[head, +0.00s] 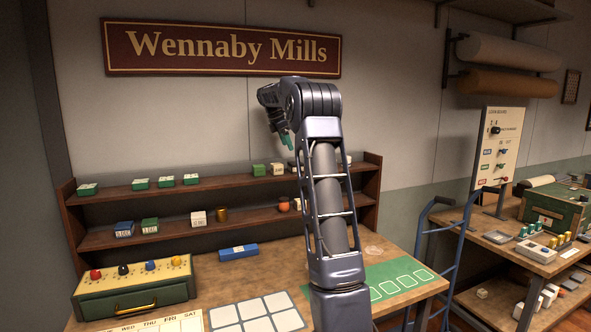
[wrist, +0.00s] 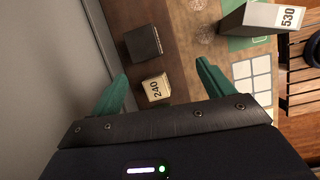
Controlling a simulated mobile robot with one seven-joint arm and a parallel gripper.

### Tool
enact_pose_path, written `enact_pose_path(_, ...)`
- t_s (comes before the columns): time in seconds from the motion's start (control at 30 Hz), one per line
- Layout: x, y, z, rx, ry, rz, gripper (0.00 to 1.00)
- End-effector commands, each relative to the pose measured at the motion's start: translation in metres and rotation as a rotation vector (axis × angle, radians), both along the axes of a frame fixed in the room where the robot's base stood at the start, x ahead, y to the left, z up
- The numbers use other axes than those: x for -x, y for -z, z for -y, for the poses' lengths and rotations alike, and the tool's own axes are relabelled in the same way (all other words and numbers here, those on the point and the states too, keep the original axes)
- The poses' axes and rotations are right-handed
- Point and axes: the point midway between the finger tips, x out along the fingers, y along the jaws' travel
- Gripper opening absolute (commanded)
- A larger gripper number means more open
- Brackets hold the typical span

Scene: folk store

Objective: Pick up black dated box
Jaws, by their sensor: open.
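A dark, near-black box (wrist: 143,42) shows in the wrist view, above and slightly left of the space between my fingers. No date can be read on its visible faces. My gripper (wrist: 161,70) is open and empty, with its two green fingers spread wide. A cream box marked 240 (wrist: 156,89) lies in view between the fingers, beside the dark box. In the head view my gripper (head: 287,140) points down in front of the upper shelf. I cannot pick out the dark box there; my arm hides part of the shelves.
The wooden shelf (head: 120,190) holds several green, white and blue boxes. The table below carries a blue box (head: 238,252), a yellow-green button case (head: 133,287) and a white-squared mat (head: 257,313). In the wrist view a box marked 530 (wrist: 262,17) stands at upper right.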

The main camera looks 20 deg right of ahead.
Motion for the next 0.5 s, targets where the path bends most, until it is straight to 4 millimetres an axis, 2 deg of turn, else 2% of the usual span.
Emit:
enact_pose_path(0.1,-0.019,0.008,0.011,0.013,-0.045,-0.036,0.80)
enact_pose_path(0.2,-0.027,0.011,0.015,0.018,-0.068,-0.055,0.80)
enact_pose_path(0.37,-0.030,0.020,0.020,0.021,-0.078,-0.065,0.80)
enact_pose_path(0.5,-0.030,0.039,0.028,0.021,-0.079,-0.065,0.80)
